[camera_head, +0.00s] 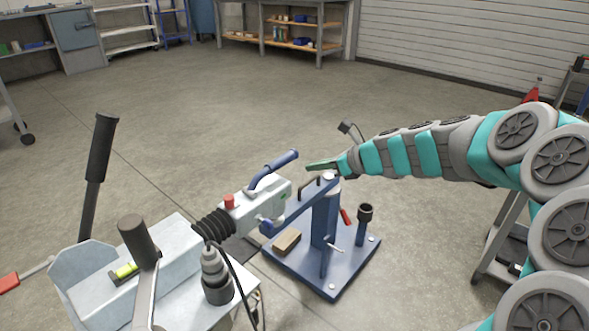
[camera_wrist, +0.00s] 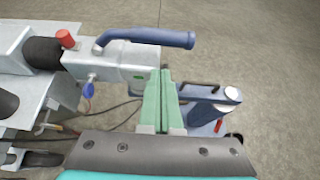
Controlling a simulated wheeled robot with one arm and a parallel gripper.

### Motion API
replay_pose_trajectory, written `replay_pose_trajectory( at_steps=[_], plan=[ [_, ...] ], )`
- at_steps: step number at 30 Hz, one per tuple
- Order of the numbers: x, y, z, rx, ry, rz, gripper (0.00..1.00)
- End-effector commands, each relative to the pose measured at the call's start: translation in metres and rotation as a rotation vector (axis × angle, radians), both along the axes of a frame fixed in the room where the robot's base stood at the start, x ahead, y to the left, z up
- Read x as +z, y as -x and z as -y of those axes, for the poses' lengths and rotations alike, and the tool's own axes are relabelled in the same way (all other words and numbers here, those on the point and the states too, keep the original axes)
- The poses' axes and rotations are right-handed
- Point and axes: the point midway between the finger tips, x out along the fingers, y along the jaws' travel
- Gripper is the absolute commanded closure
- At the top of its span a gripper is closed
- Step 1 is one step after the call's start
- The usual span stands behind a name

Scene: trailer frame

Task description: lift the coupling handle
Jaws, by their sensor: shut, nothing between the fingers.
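The coupling handle (camera_head: 272,168) is a blue curved bar on top of the grey coupling head (camera_head: 262,203). It lies low along the coupling, with its free end pointing to the upper right. In the wrist view the handle (camera_wrist: 150,37) runs across the top, beyond my fingertips. My gripper (camera_head: 308,165) is shut and empty, with green fingers. It is just right of the handle's free end in the head view, apart from it. In the wrist view the fingers (camera_wrist: 163,72) point toward the handle, beside the end of the coupling head.
A blue stand (camera_head: 325,215) with a base plate is under the coupling's front end. A red knob (camera_head: 229,201) and black bellows (camera_head: 213,225) sit behind the coupling head. A tall black-gripped lever (camera_head: 100,150) stands at left. Open floor lies beyond.

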Motion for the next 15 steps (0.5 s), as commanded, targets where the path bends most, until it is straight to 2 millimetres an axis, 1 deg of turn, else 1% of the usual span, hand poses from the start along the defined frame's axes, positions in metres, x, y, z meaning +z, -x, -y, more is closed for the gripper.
replay_pose_trajectory(
  at_steps=[2, 11, 15],
  plan=[
    [-0.0008, -0.0027, 0.0013, -0.011, -0.009, -0.007, 1.00],
    [-0.0006, -0.0028, 0.0010, -0.011, -0.008, -0.005, 1.00],
    [-0.0060, -0.0070, -0.0054, -0.008, -0.008, -0.007, 1.00]
  ],
)
